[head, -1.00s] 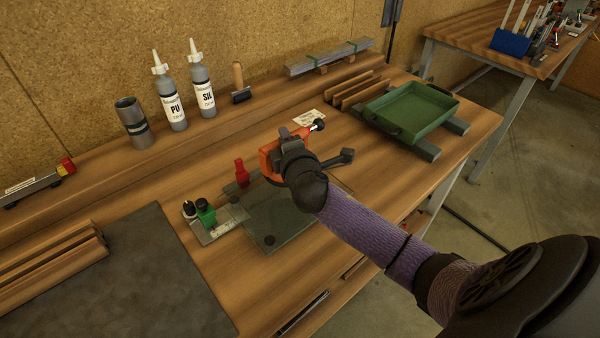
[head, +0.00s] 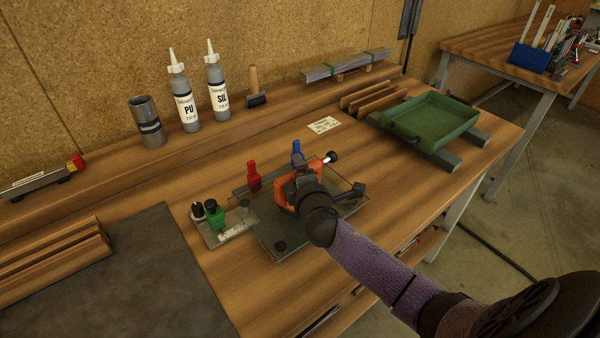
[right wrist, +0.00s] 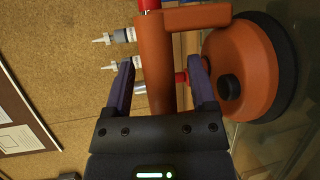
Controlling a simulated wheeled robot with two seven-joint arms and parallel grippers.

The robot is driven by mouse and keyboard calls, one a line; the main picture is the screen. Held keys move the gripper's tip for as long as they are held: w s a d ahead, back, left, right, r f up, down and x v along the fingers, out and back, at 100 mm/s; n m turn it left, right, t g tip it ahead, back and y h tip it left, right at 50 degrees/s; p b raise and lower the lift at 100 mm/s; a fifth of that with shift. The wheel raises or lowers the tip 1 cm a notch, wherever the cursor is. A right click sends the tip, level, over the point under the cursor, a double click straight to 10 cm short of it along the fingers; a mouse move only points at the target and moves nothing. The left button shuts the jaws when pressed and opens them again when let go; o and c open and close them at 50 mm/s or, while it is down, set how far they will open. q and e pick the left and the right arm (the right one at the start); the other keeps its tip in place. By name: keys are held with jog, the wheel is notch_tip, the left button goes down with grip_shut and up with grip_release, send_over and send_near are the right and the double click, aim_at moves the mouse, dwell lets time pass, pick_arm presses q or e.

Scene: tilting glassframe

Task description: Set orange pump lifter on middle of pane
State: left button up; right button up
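The orange pump lifter (head: 286,191) is over the middle to back part of the glass pane (head: 290,232) in the head view. My right gripper (head: 304,184) is at its handle, and my arm hides part of it. In the right wrist view the orange handle (right wrist: 155,65) is between the two fingers of my right gripper (right wrist: 161,72). The fingers look spread, with a gap beside the handle. The lifter's round cup with its black rim (right wrist: 278,60) faces the glass and seems to rest on it. My left gripper is not in view.
A green tray (head: 440,118) is at the right, and a dark mat (head: 130,270) at the left.

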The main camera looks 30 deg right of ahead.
jog(key=shift+s+r, duration=0.15)
jog(key=shift+r, duration=0.05)
jog(key=p+v, duration=0.2)
jog(key=v, duration=0.9)
jog(key=shift+s+p, duration=0.3)
